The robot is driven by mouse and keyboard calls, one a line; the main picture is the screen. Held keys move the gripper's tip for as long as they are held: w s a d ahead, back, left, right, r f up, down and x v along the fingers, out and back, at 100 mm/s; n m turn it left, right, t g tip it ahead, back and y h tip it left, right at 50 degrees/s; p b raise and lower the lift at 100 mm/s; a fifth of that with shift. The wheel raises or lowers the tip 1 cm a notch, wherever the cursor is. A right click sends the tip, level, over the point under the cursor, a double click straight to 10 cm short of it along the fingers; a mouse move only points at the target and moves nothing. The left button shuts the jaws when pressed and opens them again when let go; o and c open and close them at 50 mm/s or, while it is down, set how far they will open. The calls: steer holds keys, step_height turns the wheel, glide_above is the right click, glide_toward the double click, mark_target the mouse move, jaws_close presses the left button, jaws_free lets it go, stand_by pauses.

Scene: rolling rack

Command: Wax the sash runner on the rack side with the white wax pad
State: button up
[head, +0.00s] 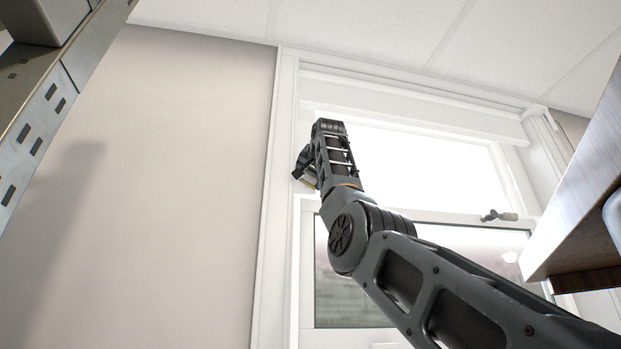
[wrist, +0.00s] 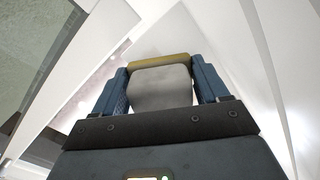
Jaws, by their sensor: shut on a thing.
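The white wax pad (wrist: 160,88) is between the two blue fingers of my gripper (wrist: 161,74) in the wrist view, with a yellow strip along its far edge. My gripper is shut on it. In the head view my gripper (head: 306,172) is high up at the left side of the window, and the pad is mostly hidden by my arm. The sash runner on the rack side (head: 292,235) is the white upright strip at the window's left. My gripper is close to it; I cannot tell whether the pad touches it.
A perforated metal rack post (head: 40,125) stands at the far left, with bare wall (head: 185,190) between it and the window. A window latch (head: 497,216) sits on the sash rail. A wooden-edged shelf or cabinet (head: 580,215) juts in at the right. The ceiling (head: 390,30) is close above.

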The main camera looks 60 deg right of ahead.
steer(key=shift+f+b, duration=0.6)
steer(key=shift+f, duration=0.5)
steer(key=shift+s, duration=0.1)
steer(key=shift+s+a, duration=0.15)
steer(key=shift+a, duration=0.05)
steer(key=shift+b+v, duration=1.55)
steer(key=shift+v, duration=1.15)
